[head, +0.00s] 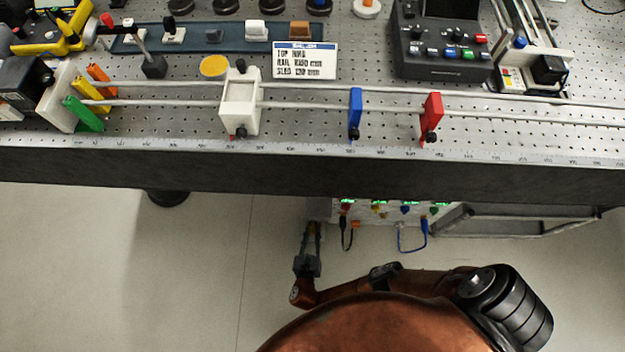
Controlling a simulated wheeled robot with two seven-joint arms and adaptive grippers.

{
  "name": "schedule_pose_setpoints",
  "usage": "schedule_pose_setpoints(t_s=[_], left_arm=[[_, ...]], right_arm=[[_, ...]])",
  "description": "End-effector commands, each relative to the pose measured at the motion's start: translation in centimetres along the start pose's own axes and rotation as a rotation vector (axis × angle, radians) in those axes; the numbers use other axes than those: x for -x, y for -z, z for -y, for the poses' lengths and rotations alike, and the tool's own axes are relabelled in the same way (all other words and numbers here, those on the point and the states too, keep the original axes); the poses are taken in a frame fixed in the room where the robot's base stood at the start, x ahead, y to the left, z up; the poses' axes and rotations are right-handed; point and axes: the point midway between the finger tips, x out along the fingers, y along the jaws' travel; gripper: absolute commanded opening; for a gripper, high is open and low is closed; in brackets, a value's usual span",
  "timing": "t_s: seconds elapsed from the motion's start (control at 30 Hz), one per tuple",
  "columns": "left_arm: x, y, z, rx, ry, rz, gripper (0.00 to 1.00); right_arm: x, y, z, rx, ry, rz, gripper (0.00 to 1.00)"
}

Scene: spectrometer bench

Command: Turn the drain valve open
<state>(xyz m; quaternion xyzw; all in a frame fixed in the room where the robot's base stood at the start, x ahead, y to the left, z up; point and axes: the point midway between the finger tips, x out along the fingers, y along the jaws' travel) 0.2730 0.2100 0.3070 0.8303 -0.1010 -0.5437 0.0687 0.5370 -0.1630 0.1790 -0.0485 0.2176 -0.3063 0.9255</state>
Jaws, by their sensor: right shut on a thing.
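My right gripper (311,234) is low in front of the bench, reaching under its front edge at the left end of a light panel (375,213). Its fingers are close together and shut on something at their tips. The bench edge and the small size hide what it is. I cannot clearly make out the drain valve or how far it is turned. My left gripper is not in view.
The panel carries coloured connectors with a black cable (347,236) and a blue cable (411,248), just right of my gripper. A grey metal frame (520,220) stands further right. The bench (200,172) overhangs all this. The floor at left is clear.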

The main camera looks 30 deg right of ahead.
Motion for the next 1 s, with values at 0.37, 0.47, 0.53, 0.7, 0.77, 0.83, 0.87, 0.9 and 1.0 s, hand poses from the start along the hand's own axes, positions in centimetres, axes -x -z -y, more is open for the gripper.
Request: schedule_pose_setpoints(t_s=[0.37,0.47,0.53,0.7,0.77,0.83,0.87,0.9,1.0], left_arm=[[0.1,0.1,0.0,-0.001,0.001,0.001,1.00],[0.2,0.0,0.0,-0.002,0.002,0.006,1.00],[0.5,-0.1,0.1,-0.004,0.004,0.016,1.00],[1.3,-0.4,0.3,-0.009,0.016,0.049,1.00],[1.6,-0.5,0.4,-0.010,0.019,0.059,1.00],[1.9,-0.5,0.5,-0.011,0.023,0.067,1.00],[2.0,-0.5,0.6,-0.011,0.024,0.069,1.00],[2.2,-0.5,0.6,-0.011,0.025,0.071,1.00],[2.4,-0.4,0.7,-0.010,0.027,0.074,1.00]], right_arm=[[0.0,0.0,0.0,-0.010,-0.004,0.000,0.00],[0.0,-0.1,0.1,-0.032,-0.014,0.000,0.00],[0.0,-0.1,0.2,-0.058,-0.024,0.000,0.00],[0.0,-0.1,0.3,-0.154,-0.064,0.000,0.00],[0.0,0.0,0.3,-0.197,-0.081,-0.001,0.00],[0.0,0.1,0.4,-0.246,-0.102,-0.002,0.00],[0.0,0.1,0.4,-0.267,-0.111,-0.002,0.00],[0.0,0.1,0.5,-0.295,-0.122,-0.001,0.00],[0.0,0.2,0.5,-0.363,-0.150,-0.002,0.00]])
